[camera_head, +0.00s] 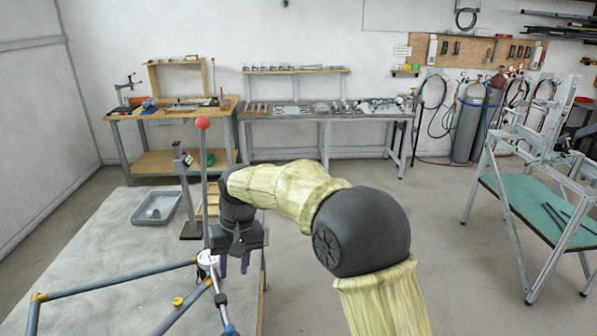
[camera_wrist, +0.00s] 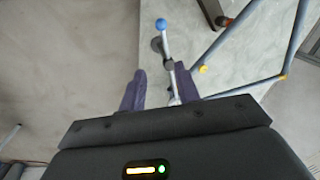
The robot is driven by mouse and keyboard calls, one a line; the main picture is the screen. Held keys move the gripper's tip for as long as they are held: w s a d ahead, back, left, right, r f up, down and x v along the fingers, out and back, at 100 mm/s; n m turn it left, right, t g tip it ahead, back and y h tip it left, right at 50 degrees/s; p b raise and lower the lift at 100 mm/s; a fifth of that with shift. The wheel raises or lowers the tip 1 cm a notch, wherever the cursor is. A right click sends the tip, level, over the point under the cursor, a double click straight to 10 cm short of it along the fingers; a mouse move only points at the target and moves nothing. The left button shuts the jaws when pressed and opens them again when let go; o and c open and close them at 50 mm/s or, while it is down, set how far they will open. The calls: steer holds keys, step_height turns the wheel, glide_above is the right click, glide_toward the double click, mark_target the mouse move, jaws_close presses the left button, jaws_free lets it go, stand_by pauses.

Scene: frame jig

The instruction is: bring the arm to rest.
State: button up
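My arm reaches over the grey-topped table (camera_head: 110,225) in the head view, bent with its sleeve toward the left. My gripper (camera_head: 234,268) hangs at the table's right edge, pointing down, beside the white round joint of the tube frame (camera_head: 120,272). In the wrist view my gripper (camera_wrist: 160,72) has its two purple fingers apart. A grey tube with a blue ball end (camera_wrist: 161,25) runs close to the right-hand finger; I see nothing clearly gripped. Whether the finger touches the tube, I cannot tell.
A red-ball-topped upright rod (camera_head: 203,123) stands close left of my arm. A dark-based stand (camera_head: 184,185) and a grey tray (camera_head: 157,207) are farther back on the table. Workbenches line the wall. A green-shelved rack (camera_head: 530,205) stands right; floor between is clear.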

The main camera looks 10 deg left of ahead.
steer(key=d+f+m+t, duration=0.2)
steer(key=d+f+m, duration=0.1)
steer(key=d, duration=1.8)
steer(key=s+d+f+m+t+h, duration=0.1)
steer(key=s+d+f+m, duration=0.2)
steer(key=s+d, duration=0.9)
steer(key=d, duration=0.4)
steer(key=shift+s+f+t+h, duration=0.2)
steer(key=shift+s+t+h, duration=0.1)
steer(key=shift+h, duration=0.1)
